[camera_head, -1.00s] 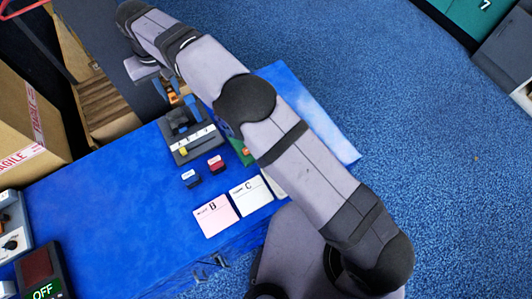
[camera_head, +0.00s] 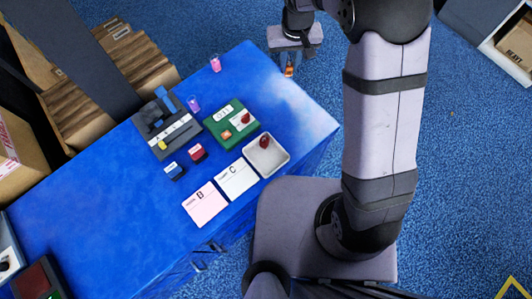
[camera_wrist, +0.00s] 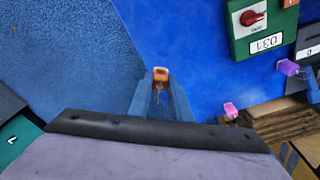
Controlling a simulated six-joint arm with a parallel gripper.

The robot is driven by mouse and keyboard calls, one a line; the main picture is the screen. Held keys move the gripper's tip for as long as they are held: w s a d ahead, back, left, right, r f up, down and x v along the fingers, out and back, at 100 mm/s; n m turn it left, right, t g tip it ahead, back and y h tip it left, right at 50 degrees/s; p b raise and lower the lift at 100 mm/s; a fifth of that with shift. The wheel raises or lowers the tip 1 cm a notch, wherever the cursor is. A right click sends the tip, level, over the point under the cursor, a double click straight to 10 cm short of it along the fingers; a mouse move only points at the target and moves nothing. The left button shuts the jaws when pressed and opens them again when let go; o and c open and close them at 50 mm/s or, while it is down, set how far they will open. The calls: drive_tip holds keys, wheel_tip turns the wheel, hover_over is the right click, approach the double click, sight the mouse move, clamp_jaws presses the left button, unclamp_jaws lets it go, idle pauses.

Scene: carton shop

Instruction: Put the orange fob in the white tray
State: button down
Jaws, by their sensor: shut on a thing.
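My gripper (camera_head: 289,66) is shut on the orange fob (camera_head: 289,71) and holds it near the far right edge of the blue table. In the wrist view the orange fob (camera_wrist: 160,75) sits between the two fingertips (camera_wrist: 160,92), with a thin metal part hanging below its body. The white tray (camera_head: 281,171) is a shallow square dish at the table's near right edge, apart from my gripper. A small dark red object (camera_head: 264,142) lies in the tray.
A green box (camera_head: 216,131) with a red knob stands beyond the tray.

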drive_tip(key=s+d+p, duration=0.1)
drive_tip(key=s+d, duration=0.3)
drive_tip(key=d, duration=0.2)
wheel_tip(320, 180, up, 3)
drive_tip(key=n+p, duration=1.1)
drive_tip(key=p, duration=0.8)
hover_over(266, 166)
drive_tip(key=shift+g+y, duration=0.4)
drive_tip(key=f+b, duration=0.1)
drive_tip(key=f, duration=0.1)
drive_tip(key=f+b, duration=0.1)
drive_tip(key=f, duration=0.1)
drive_tip(key=f+b, duration=0.1)
drive_tip(key=f, duration=0.1)
drive_tip(key=shift+s+d+b, duration=0.15)
drive_tip(key=shift+d+b, duration=0.2)
drive_tip(key=shift+b, duration=0.05)
drive_tip(key=shift+f, duration=0.15)
drive_tip(key=shift+f, duration=1.85)
